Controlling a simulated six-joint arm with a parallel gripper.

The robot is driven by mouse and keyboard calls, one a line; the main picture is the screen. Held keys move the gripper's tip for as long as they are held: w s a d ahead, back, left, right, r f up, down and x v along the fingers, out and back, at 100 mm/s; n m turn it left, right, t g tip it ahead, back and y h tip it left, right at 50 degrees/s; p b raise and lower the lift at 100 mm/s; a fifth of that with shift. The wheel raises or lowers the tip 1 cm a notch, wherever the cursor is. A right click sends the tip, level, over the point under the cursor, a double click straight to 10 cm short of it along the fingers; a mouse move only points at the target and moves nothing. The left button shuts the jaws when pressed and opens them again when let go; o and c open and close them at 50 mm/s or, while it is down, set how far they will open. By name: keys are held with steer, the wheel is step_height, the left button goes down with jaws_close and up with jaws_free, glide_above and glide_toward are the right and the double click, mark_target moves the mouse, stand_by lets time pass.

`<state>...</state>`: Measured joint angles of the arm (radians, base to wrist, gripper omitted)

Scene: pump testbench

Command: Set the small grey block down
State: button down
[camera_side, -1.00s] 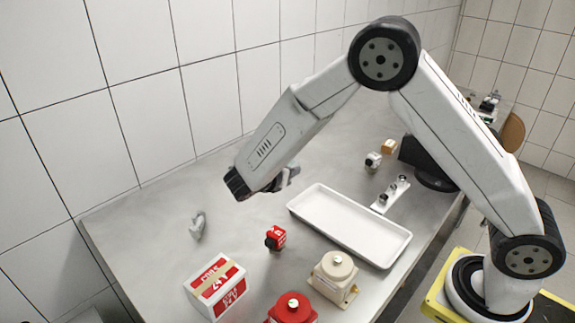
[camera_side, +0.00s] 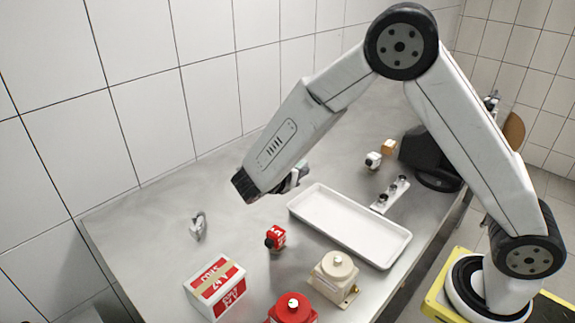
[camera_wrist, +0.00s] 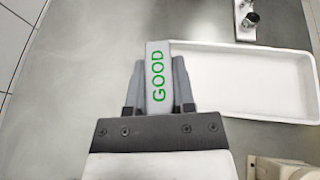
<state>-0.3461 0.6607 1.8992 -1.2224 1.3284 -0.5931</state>
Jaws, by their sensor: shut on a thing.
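The small grey block (camera_wrist: 158,75), marked with the word GOOD in green, is held between the two fingers of my gripper (camera_wrist: 158,85) in the wrist view. A finger presses on each side of it, and its far end reaches past the fingertips. In the side view my gripper (camera_side: 296,180) is above the table, behind the white tray's left end. There the block is largely hidden by my gripper and wrist. Its height above the table is hard to tell.
An empty white tray (camera_side: 318,195) lies to the right. A small red part (camera_side: 277,237), a red-white box (camera_side: 215,288), a beige unit (camera_side: 334,274) and a red unit (camera_side: 292,309) stand in front. A grey piece (camera_side: 198,226) lies left. Table between is bare.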

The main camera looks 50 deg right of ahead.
steer(key=shift+d, duration=0.15)
steer(key=d+m+g, duration=0.2)
steer(key=d, duration=1.4)
steer(key=shift+w+r+g, duration=0.15)
steer(key=shift+w+g, duration=0.15)
steer(key=shift+w, duration=0.05)
steer(key=shift+w+d+f, duration=0.65)
steer(key=shift+w+f, duration=0.95)
steer(key=shift+w, duration=0.55)
steer(key=shift+w+d+f, duration=0.7)
steer(key=shift+w+f, duration=0.85)
steer(key=shift+w, duration=0.6)
steer(key=shift+w+d+f, duration=0.65)
steer(key=shift+w+f, duration=0.95)
steer(key=shift+w, duration=0.55)
steer(key=shift+f, duration=0.1)
steer(key=shift+w+f, duration=0.2)
steer(key=shift+f, duration=1.45)
steer(key=shift+f, duration=0.15)
